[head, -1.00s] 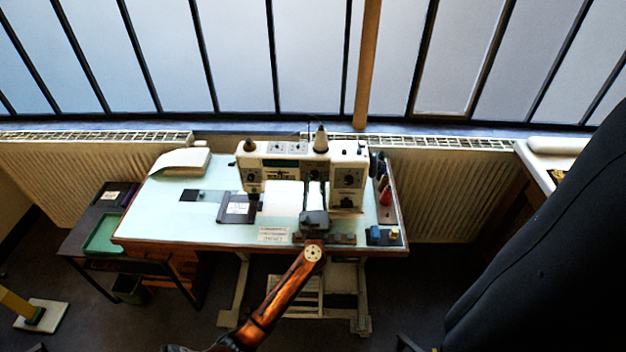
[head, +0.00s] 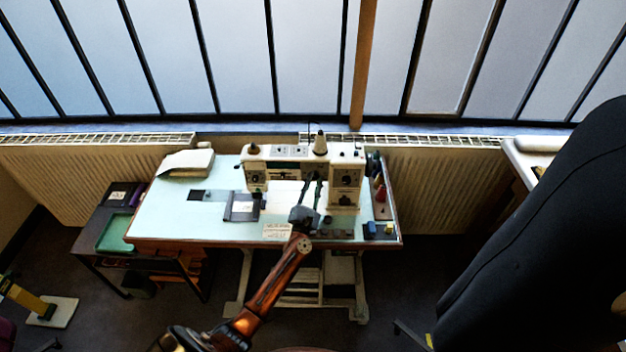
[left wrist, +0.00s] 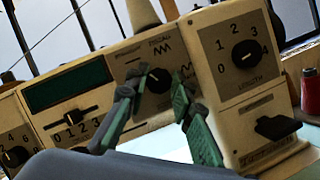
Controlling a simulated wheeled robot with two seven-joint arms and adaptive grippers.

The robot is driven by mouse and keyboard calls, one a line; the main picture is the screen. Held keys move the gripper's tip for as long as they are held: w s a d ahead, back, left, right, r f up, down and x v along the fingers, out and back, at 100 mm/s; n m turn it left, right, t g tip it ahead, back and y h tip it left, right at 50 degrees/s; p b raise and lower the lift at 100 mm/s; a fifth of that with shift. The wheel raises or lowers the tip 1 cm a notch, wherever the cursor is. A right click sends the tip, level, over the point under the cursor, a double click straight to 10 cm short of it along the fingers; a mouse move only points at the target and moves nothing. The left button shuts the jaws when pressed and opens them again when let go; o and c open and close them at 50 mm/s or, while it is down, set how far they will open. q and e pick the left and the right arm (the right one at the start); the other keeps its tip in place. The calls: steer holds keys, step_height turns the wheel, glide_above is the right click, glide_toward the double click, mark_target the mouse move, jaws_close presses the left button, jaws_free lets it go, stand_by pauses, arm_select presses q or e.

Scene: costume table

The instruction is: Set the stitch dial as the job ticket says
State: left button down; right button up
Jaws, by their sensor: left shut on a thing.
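The white sewing machine (head: 285,152) stands on the pale green table. In the left wrist view its stitch dial (left wrist: 158,80) is a round black knob with zigzag marks beside it; its pointer is hard to read. My left gripper (head: 312,183) reaches the machine's front. In the left wrist view its green-padded fingers (left wrist: 161,84) are shut on the stitch dial, one on either side. The length dial (left wrist: 245,54), numbered 0 to 4, is to the right, untouched. A white card (head: 277,231), perhaps the job ticket, lies at the table's front edge; its writing is too small to read. My right gripper is out of view.
A slider (left wrist: 68,117) and another numbered dial (left wrist: 15,157) are left of the stitch dial. A black lever (left wrist: 277,126) juts out below the length dial. A red spool (left wrist: 311,92) stands at right. A large dark shape (head: 545,240) fills the head view's right side.

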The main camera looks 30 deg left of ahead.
arm_select(q)
steer(key=shift+f, duration=0.15)
stand_by(0.3)
steer(key=c, duration=1.7)
jaws_free()
steer(key=shift+o, duration=0.2)
steer(key=v, duration=1.2)
steer(key=shift+m, duration=0.3)
